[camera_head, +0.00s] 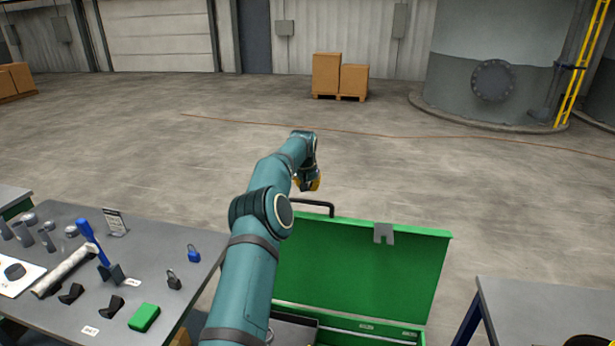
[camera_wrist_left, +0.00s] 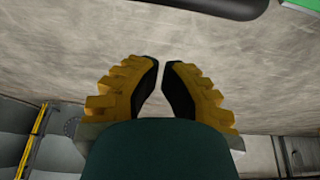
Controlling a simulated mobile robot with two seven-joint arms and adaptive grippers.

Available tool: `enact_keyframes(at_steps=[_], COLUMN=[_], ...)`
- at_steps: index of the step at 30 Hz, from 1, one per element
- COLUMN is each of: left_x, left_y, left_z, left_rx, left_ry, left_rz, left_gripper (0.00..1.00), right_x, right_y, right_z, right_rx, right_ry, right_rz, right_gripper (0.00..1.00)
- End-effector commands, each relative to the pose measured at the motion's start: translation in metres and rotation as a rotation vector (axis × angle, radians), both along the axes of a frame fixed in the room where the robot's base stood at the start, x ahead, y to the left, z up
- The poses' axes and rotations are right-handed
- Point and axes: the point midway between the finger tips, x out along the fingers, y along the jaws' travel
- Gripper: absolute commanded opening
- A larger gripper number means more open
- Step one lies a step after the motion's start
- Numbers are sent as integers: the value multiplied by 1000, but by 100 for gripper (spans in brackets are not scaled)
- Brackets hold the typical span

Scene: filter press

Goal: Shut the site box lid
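The green site box (camera_head: 370,327) stands on the floor in front of me, between two tables, partly cut off by the picture's bottom edge. Its green lid (camera_head: 350,265) stands raised at the far side. A grey latch tab (camera_head: 383,233) is at the lid's top edge. A dark bar handle (camera_head: 318,205) shows at the lid's upper left; a dark bar also shows at the top of the left wrist view (camera_wrist_left: 220,6). My left gripper (camera_head: 311,182) is above and beyond the lid's top left, apart from it. Its yellow fingers (camera_wrist_left: 161,64) are empty, tips nearly together. My right gripper is out of view.
Another table (camera_head: 540,305) stands right. My left arm hides part of the box and lid. The floor beyond is clear up to cartons (camera_head: 326,75).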

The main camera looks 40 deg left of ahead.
Motion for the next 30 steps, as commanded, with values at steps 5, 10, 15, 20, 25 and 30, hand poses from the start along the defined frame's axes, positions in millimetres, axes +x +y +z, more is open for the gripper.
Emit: enact_keyframes(at_steps=[5, 10, 15, 20, 25, 30], left_x=[-2, -9, -18, -27, -32, -33], left_y=[0, -4, -10, -14, -17, -18], left_z=[-6, -6, -7, -7, -7, -8], left_rx=[2, 1, 0, 1, 1, 1], left_ry=[1, 2, 1, 2, 0, 0], left_rz=[1, 0, -1, 0, 0, 0], left_gripper=[0, 0, 0, 0, 0, 0], right_x=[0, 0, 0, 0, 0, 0], right_y=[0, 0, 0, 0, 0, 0], right_z=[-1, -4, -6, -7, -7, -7], right_rx=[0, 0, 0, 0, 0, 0], right_ry=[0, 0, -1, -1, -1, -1], right_rz=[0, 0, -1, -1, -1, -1], right_gripper=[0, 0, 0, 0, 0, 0])
